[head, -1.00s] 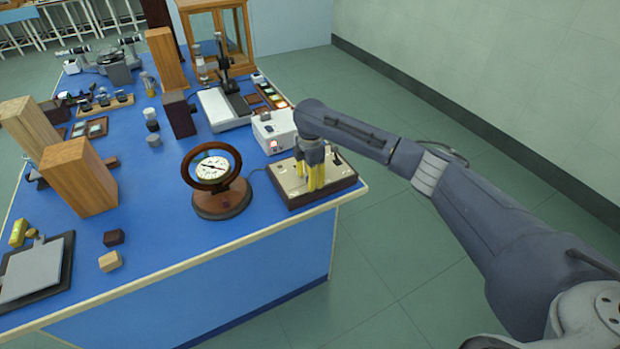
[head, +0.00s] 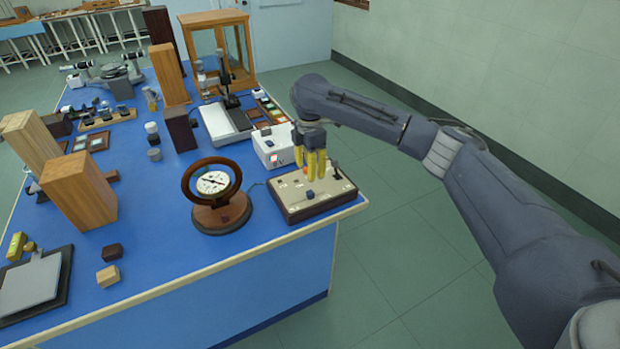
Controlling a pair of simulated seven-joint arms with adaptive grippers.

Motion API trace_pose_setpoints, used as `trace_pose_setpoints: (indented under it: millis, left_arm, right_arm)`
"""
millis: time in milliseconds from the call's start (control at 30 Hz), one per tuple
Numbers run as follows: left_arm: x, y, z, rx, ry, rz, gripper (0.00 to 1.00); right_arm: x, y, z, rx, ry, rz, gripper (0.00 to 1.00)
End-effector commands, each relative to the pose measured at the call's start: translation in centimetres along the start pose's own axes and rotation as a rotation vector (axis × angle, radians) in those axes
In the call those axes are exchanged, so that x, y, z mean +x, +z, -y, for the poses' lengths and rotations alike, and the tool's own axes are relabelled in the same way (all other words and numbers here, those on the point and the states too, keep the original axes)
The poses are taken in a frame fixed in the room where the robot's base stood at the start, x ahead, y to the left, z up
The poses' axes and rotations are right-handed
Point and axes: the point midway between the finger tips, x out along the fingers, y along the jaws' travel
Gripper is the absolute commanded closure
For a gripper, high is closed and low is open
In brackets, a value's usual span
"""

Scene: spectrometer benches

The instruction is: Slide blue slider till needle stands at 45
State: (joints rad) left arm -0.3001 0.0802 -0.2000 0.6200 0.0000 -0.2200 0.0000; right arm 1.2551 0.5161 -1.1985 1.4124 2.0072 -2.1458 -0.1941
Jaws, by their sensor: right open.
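The control box (head: 290,205) has a cream top and dark wooden sides and sits near the table's right front corner. A small dark blue knob (head: 310,195), which looks like the blue slider, stands on its top toward the front. The round dial (head: 213,182) with a white face stands in a wooden ring to the left. Its needle is too small to read. My right gripper (head: 311,172) points down over the back of the box. Its yellow fingers are apart and hold nothing, behind the blue knob. My left gripper is out of view.
A white box (head: 272,148) with a red display stands just behind the control box. A black lever (head: 336,172) rises from the box's right side. Wooden blocks (head: 80,190) stand at the left.

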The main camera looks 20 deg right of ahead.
Motion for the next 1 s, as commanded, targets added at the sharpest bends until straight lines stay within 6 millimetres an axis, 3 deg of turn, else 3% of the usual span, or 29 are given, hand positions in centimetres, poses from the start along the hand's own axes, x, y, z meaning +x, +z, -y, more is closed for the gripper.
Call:
trace_pose_setpoints:
  millis: [267,767,1000]
  left_arm:
    - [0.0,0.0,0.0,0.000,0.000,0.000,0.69]
    - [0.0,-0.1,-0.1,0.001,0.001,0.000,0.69]
    - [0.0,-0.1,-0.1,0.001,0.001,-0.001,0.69]
  right_arm:
    - [-1.6,0.1,0.0,0.001,0.000,0.001,0.58]
    - [-1.5,0.1,0.0,0.009,0.002,-0.005,0.58]
    - [0.3,0.9,-1.7,0.218,0.075,-0.143,0.58]
